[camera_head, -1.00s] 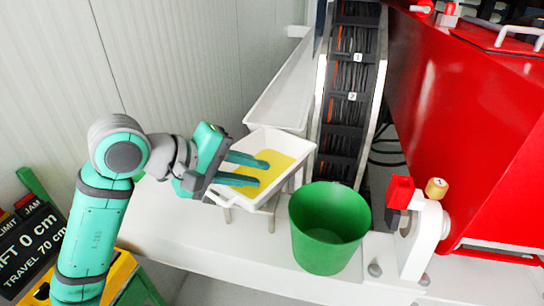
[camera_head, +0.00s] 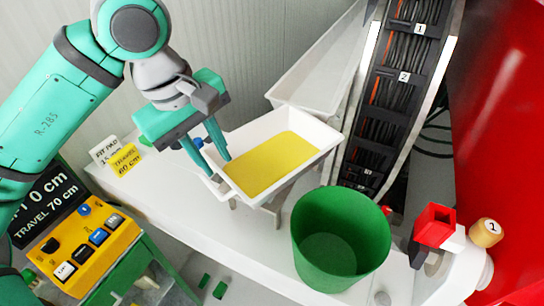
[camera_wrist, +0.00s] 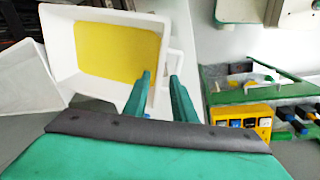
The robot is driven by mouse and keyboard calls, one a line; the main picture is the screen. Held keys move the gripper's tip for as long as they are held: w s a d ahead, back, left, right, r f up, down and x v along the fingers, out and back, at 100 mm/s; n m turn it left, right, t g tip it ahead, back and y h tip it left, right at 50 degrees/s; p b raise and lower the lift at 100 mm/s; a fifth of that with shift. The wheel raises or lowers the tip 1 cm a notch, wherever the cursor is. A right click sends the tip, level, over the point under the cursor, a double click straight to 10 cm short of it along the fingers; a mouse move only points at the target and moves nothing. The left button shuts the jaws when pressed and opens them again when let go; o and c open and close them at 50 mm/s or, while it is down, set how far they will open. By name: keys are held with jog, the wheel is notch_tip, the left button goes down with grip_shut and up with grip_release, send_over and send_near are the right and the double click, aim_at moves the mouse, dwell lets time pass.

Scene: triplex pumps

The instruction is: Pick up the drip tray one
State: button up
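The drip tray is a white, open tray (camera_head: 262,128) with yellow liquid (camera_head: 268,164) in it. It is near the middle of the head view, raised on a small stand above the white ledge. It also shows at upper left in the wrist view (camera_wrist: 62,50). My gripper (camera_head: 219,168) points down at the tray's left end. Its two fingers are apart. In the wrist view, my gripper (camera_wrist: 160,76) has one finger over the tray's inside and the other beyond its near-side rim, with white edge showing between them. I cannot tell whether either finger touches it.
A green bucket (camera_head: 340,240) stands just right of the tray. A long white trough (camera_head: 318,65) and a cable chain (camera_head: 385,100) are behind. A red machine (camera_head: 505,120) stands at right. A yellow control box (camera_head: 85,245) is at lower left. The left ledge is mostly clear.

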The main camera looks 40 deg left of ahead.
aim_at(225, 174)
jog(key=shift+x, duration=3.4)
jog(key=shift+w, duration=0.15)
grip_shut()
